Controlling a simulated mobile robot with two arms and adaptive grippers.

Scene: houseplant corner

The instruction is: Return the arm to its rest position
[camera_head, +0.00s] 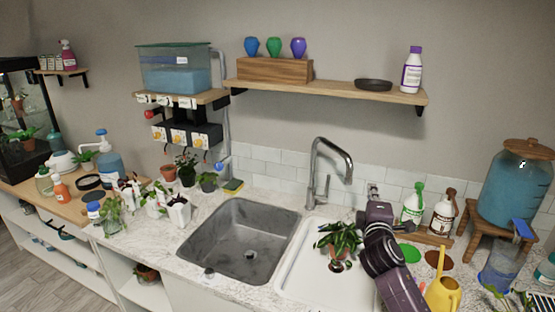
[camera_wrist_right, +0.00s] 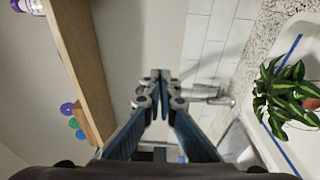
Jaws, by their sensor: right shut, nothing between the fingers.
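My right arm rises from the lower right in the head view, in front of the counter. My right gripper (camera_head: 373,189) is at its top end, small in that view, close to the tiled wall right of the faucet. In the right wrist view my right gripper (camera_wrist_right: 160,80) shows its two fingertips together, with nothing between them. A leafy potted plant (camera_head: 340,240) stands in the white drainboard basin, left of my arm. It also shows at the right of the wrist view (camera_wrist_right: 285,95). My left gripper is not in view.
A faucet (camera_head: 328,165) stands behind the grey sink (camera_head: 240,235). A wooden shelf (camera_head: 330,91) runs above. Right of my arm are a green-labelled bottle (camera_head: 412,205), a brown bottle (camera_head: 442,216), a yellow watering can (camera_head: 442,293) and a large blue jar (camera_head: 515,190).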

